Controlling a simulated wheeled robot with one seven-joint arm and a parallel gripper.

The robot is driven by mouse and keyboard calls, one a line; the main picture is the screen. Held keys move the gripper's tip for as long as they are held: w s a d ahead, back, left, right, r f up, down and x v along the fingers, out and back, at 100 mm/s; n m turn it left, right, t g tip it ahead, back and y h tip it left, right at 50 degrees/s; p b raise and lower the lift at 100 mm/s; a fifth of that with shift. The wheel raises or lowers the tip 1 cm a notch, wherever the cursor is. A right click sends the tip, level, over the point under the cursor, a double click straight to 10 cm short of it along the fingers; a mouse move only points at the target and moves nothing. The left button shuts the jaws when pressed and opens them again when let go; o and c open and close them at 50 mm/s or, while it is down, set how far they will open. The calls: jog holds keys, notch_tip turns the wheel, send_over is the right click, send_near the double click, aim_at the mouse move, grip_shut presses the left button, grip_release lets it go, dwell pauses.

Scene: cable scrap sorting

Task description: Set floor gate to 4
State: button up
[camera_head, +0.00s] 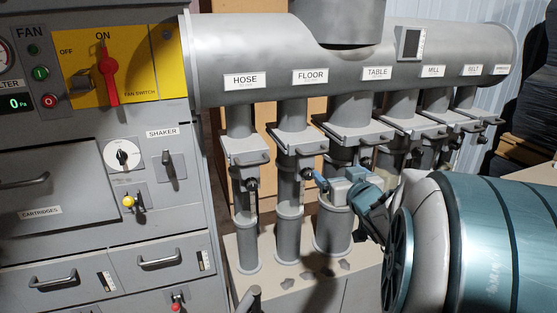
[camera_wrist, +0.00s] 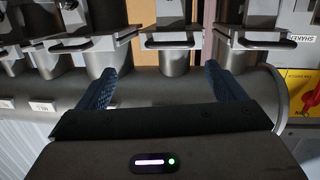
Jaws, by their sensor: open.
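The floor gate (camera_head: 300,145) is a grey slide plate with a front handle, on the pipe under the FLOOR label (camera_head: 310,76). A dark knob sits at its lower right in the head view. Its position scale is not readable. My gripper (camera_head: 337,183) is open and empty, in front of the pipes and below the gates, between the floor and table pipes in the picture. In the wrist view, which appears upside down, the floor gate (camera_wrist: 170,42) lies beyond and between the two spread blue fingertips (camera_wrist: 160,70). No contact shows.
The hose gate (camera_head: 247,150) stands left of the floor gate and the table gate (camera_head: 350,130) right of it, both close by. More gates follow to the right. A grey cabinet (camera_head: 95,215) with a yellow fan switch panel (camera_head: 140,65) stands at left.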

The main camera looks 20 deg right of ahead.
aim_at(317, 154)
jog(key=w, duration=0.4)
jog(key=w+t+y, duration=0.1)
jog(key=w, duration=0.4)
jog(key=w+n+y+b, duration=0.1)
jog(key=w, duration=0.3)
jog(key=shift+w+a+f, duration=0.1)
jog(key=shift+w+f, duration=0.25)
